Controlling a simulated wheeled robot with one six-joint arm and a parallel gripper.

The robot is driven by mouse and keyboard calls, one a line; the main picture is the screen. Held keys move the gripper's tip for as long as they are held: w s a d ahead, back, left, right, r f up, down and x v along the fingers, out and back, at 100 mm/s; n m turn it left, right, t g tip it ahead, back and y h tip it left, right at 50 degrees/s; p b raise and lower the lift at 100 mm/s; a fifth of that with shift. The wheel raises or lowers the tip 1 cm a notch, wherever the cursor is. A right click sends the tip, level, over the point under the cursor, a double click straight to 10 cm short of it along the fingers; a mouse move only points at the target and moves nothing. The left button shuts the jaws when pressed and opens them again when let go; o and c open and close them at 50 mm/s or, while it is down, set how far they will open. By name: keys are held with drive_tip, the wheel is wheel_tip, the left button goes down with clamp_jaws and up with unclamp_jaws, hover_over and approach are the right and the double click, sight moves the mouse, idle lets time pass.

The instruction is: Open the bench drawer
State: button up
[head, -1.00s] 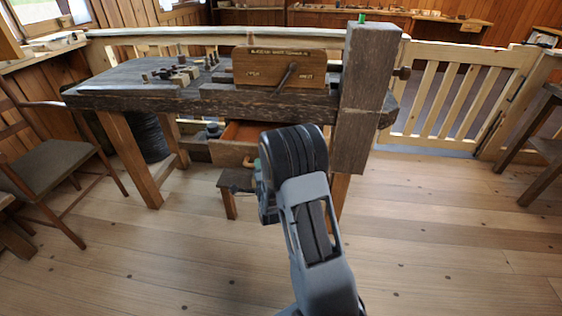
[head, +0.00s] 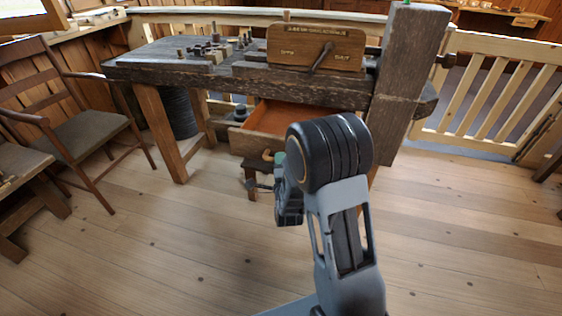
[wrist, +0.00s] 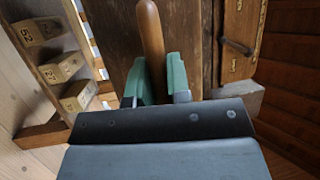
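The bench drawer (head: 247,146) stands pulled out under the dark wooden bench (head: 215,72) in the head view, with its orange-brown inside (head: 288,117) showing. My gripper (head: 278,159) is at the drawer's front, partly hidden by my own wrist. In the wrist view my green fingers (wrist: 158,84) lie on both sides of a rounded wooden handle (wrist: 151,35), and look closed on it. The handle's lower end is hidden between the fingers. An orange-brown bit of the handle (head: 268,155) shows beside the fingers in the head view.
A low dark stool (head: 251,180) stands below the drawer. A thick bench post (head: 410,75) rises to the right. A chair (head: 85,130) stands at the left and a slatted gate (head: 490,100) at the right. The plank floor (head: 200,250) in front is clear.

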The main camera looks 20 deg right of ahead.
drive_tip(key=o, duration=0.4)
drive_tip(key=p+v, duration=0.7)
drive_tip(key=p, duration=0.1)
drive_tip(key=shift+s, duration=0.2)
idle(0.3)
idle(0.5)
